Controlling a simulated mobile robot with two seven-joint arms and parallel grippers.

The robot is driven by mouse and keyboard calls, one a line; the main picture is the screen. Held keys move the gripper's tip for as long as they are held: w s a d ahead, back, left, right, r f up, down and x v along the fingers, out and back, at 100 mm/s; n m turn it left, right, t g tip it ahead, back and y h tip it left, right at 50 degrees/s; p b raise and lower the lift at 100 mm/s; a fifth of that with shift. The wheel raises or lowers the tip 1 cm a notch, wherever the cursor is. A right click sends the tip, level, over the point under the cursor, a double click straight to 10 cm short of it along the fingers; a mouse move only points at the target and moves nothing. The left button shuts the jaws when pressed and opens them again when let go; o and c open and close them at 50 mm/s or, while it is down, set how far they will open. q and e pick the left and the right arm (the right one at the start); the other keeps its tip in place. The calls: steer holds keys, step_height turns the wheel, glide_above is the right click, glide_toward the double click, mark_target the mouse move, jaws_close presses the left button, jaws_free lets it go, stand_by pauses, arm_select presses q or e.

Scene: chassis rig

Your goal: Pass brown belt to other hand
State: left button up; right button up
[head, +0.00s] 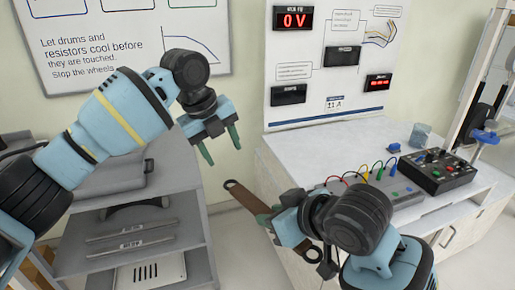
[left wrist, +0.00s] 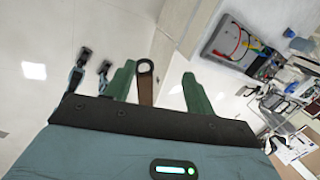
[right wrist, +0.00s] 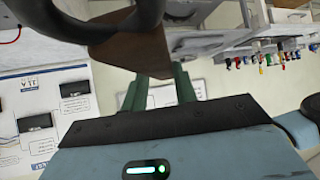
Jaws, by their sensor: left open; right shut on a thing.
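The brown belt (head: 243,195) is a flat strip with a dark ring at its upper left end. My right gripper (head: 273,219) is shut on it and holds it up in the gap between the bench and the shelf unit. In the right wrist view the belt (right wrist: 128,48) crosses just beyond the fingertips, with a black loop at upper left. My left gripper (head: 220,146) is open and empty, above and left of the belt's ringed end, apart from it. In the left wrist view the ringed end (left wrist: 146,82) appears between the open green fingers.
A grey shelf unit (head: 190,215) stands at left. Open floor lies between them.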

mark_target(258, 205)
steer(key=shift+d, duration=0.1)
arm_select(q)
steer(key=s+d+r+n+g+y, duration=0.25)
steer(key=s+d+r, duration=0.25)
steer(key=s+d, duration=0.4)
steer(key=shift+t+y, duration=0.25)
steer(key=shift+s+a+f, duration=0.1)
steer(key=shift+a+f, duration=0.05)
steer(key=shift+f, duration=1.8)
steer(key=shift+s+a+f, duration=0.1)
steer(key=shift+f, duration=1.8)
steer(key=shift+s+a+f, duration=0.1)
steer(key=shift+a+f, duration=0.05)
steer(key=shift+f, duration=1.8)
steer(key=shift+c, duration=0.3)
steer(key=c, duration=0.9)
steer(key=shift+c, duration=0.8)
arm_select(e)
steer(key=o, duration=1.1)
